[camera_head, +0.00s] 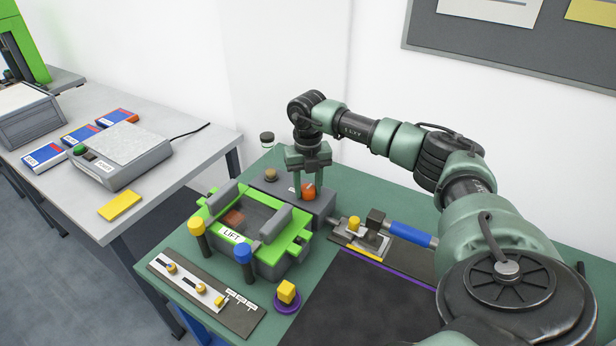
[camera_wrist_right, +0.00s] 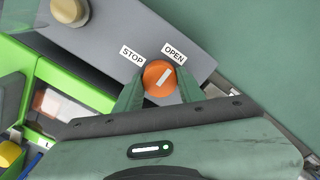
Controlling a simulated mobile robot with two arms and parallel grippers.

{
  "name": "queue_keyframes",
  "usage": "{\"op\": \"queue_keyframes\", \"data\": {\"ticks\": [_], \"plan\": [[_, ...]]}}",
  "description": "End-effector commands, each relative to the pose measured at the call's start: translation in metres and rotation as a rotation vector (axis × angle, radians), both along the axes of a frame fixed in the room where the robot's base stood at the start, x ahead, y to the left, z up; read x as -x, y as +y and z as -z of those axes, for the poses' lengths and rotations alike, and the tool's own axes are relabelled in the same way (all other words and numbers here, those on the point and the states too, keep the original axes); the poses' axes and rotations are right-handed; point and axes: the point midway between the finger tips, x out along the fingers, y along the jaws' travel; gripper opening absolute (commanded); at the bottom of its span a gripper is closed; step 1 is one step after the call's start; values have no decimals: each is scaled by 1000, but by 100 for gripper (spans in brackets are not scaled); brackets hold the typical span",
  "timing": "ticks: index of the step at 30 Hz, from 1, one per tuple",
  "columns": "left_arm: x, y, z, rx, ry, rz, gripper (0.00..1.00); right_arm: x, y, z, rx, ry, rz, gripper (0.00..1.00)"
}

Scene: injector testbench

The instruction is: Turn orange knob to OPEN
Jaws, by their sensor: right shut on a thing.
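The orange knob (camera_head: 308,191) sits on a grey box (camera_head: 322,204) at the back of the green table. My right gripper (camera_head: 309,183) comes down over it from above. In the right wrist view the knob (camera_wrist_right: 157,80) is between the two green fingers of my gripper (camera_wrist_right: 158,90), which are shut on its sides. A white line on the knob slants to the upper right, toward the side of the OPEN label (camera_wrist_right: 174,54). The STOP label (camera_wrist_right: 132,55) is at the knob's upper left. My left gripper is not in view.
A green fixture marked LIFT (camera_head: 231,236) stands just in front of the grey box. A beige knob (camera_wrist_right: 70,10) is on the same box. A clamp with a blue handle (camera_head: 411,234) lies to the right.

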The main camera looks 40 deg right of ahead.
Motion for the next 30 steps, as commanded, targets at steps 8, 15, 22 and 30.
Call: {"op": "queue_keyframes", "data": {"ticks": [8,15,22,30], "plan": [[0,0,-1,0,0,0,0,-2,-1,-2,2,-8,15,0],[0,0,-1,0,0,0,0,-2,-1,-2,2,-8,15,52],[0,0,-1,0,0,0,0,-1,-1,-1,1,-4,12,60],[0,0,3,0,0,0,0,-2,-1,-15,0,-7,12,60]]}}
